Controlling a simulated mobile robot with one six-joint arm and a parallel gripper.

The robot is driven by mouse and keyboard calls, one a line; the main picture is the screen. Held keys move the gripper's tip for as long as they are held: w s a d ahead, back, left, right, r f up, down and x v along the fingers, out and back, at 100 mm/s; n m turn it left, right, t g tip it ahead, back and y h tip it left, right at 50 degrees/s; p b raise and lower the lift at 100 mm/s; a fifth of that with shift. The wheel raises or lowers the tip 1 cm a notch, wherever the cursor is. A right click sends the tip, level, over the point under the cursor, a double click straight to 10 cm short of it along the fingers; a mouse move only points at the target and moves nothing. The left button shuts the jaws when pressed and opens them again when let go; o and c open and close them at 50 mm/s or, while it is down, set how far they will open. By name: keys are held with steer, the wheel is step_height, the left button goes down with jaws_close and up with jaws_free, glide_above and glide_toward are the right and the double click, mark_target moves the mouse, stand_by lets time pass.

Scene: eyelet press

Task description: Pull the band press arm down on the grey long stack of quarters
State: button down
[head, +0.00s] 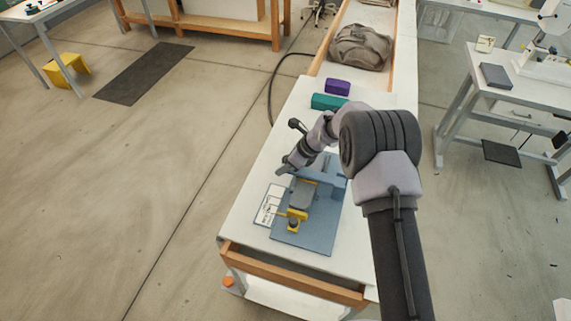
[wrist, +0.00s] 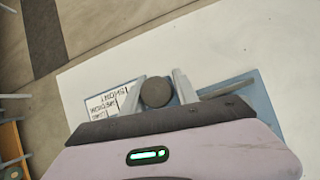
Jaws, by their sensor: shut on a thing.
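The press stands on a blue base plate (head: 305,238) on the white bench. A grey block (head: 303,196), perhaps the stack of quarters, sits on it between yellow parts (head: 297,214). A dark round piece (head: 293,227) is at the near yellow part. My gripper (head: 287,168) is above the far left of the press. In the wrist view, the two fingers of my gripper (wrist: 160,92) are closed around a dark round knob (wrist: 156,92), seemingly the press arm's handle. The lever between knob and press is mostly hidden in both views.
A white card (head: 268,205) with printed lines lies left of the press; the wrist view shows it too (wrist: 108,100). A teal block (head: 328,102) and a purple block (head: 337,86) lie farther back on the bench (head: 245,205). The bench's left side is clear.

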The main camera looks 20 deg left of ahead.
steer(key=shift+d+f, duration=0.1)
steer(key=shift+f, duration=0.15)
steer(key=c, duration=1.1)
jaws_free()
steer(key=shift+o, duration=0.2)
steer(key=shift+r, duration=0.1)
steer(key=w+p+v, duration=0.1)
steer(key=p+v, duration=0.2)
steer(key=v, duration=1.4)
steer(key=shift+s, duration=0.45)
steer(key=shift+d+r, duration=0.1)
steer(key=shift+r, duration=0.05)
